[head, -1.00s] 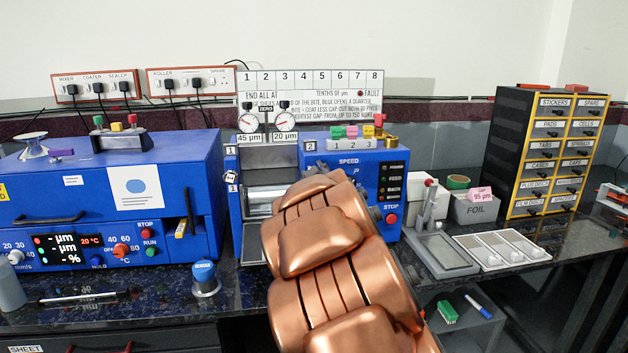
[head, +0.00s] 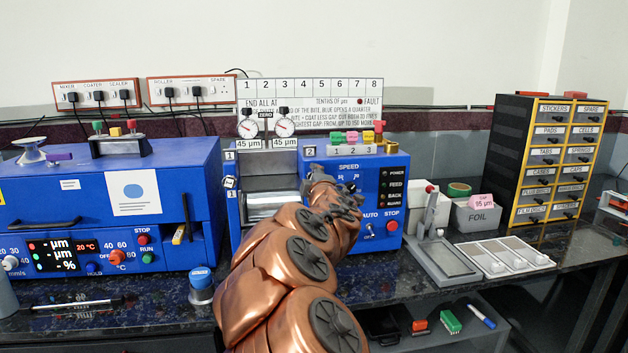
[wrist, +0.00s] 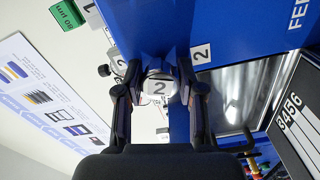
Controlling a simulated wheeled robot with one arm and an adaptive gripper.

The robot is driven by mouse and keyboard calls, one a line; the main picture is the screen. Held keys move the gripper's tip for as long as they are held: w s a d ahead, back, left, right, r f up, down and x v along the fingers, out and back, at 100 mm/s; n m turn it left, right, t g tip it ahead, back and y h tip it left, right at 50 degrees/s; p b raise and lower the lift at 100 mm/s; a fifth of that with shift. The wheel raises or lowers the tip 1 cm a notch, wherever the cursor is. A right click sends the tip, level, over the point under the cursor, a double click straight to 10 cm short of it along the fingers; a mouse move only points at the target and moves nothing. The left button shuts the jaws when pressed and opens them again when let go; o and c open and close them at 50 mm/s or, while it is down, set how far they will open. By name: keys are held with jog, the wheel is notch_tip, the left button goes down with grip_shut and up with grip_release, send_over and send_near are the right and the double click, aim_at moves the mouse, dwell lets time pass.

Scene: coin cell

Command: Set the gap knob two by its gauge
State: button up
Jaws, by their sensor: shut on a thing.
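Gap knob two (wrist: 158,87), a pale knob marked "2", sits between my fingers in the wrist view. My gripper (wrist: 158,76) is shut on it, with a dark finger on each side. In the head view my copper arm hides the knob, by the "2" label (head: 310,151) on the blue roller machine (head: 385,160). Two round dial gauges stand above the rollers: the left gauge (head: 248,127) and the right gauge (head: 285,127). The plates beneath both read 45 µm. The needles are too small to read exactly.
A white numbered board (head: 310,90) stands behind the gauges. A blue coater (head: 100,190) is at left. A foil box (head: 477,217), a white tray (head: 500,255) and a drawer cabinet (head: 550,150) are at right. A blue-capped jar (head: 201,285) stands near the front edge.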

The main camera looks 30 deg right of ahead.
jog(key=shift+n, duration=0.3)
jog(key=o, duration=1.2)
jog(key=shift+c, duration=0.2)
jog(key=shift+s, duration=0.1)
jog(key=v, duration=1.2)
